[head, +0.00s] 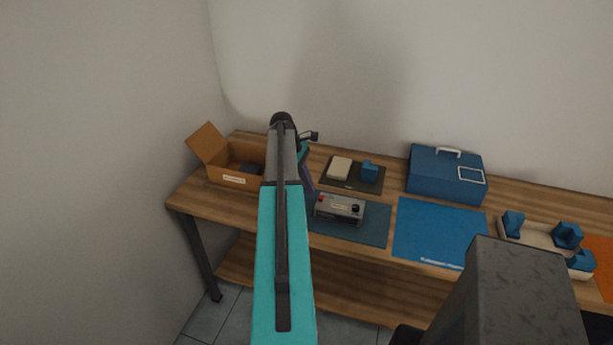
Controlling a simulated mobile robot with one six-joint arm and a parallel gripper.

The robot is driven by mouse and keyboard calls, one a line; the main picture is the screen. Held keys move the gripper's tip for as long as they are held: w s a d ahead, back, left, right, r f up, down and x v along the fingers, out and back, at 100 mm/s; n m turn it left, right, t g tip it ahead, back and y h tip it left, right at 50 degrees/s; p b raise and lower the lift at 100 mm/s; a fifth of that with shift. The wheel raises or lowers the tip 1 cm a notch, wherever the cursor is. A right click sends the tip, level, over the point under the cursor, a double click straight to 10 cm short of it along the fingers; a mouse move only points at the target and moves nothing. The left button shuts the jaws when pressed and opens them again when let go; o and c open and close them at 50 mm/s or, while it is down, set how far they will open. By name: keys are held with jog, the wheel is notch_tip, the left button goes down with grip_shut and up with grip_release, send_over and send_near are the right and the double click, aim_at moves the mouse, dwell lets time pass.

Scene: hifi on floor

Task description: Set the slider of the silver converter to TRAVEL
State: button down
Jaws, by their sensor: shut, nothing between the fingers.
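The silver converter (338,209) is a small grey box on a dark teal mat (372,232) on the wooden table. It has a red part at its left end, a dark round knob at its right and a pale label on its front. The slider and its lettering are too small to read. My arm rises across the middle of the head view, just left of the converter. Part of my forearm shows behind it, close to the converter's left end. I cannot make out my gripper's fingertips, nor whether they touch the converter.
An open cardboard box (229,181) stands at the table's left end. Behind the converter lies a dark tray (348,186) with a beige block and a blue block. A blue toolbox (444,176) stands at the back right. A blue mat (436,225) is clear. A beige holder (530,236) carries blue blocks.

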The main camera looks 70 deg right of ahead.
aim_at(321, 198)
jog(key=shift+p+x, duration=0.35)
jog(key=shift+x, duration=1.15)
jog(key=shift+a, duration=0.1)
